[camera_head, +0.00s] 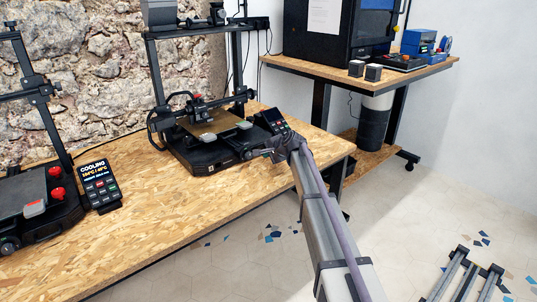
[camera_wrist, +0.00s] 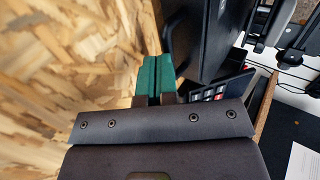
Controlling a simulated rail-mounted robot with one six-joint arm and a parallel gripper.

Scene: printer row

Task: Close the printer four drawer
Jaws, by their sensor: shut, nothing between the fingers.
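My gripper (camera_head: 258,153) is at the printer's front right corner, low over the table. In the wrist view its two green fingertips (camera_wrist: 154,72) are shut together with nothing between them. A dark box-like part of the printer (camera_wrist: 205,38) is just right of the fingertips; a curved dark handle shows on its near side. I cannot tell whether they touch, nor how far the drawer stands out. No printer number is readable.
A second printer (camera_head: 40,205) stands at left, with a keypad screen (camera_head: 98,185) reading "COOLING". Another small screen (camera_head: 272,121) is beside my gripper. The wooden table (camera_head: 150,215) is clear in front. A higher table (camera_head: 290,63) with a large black machine is at the back right.

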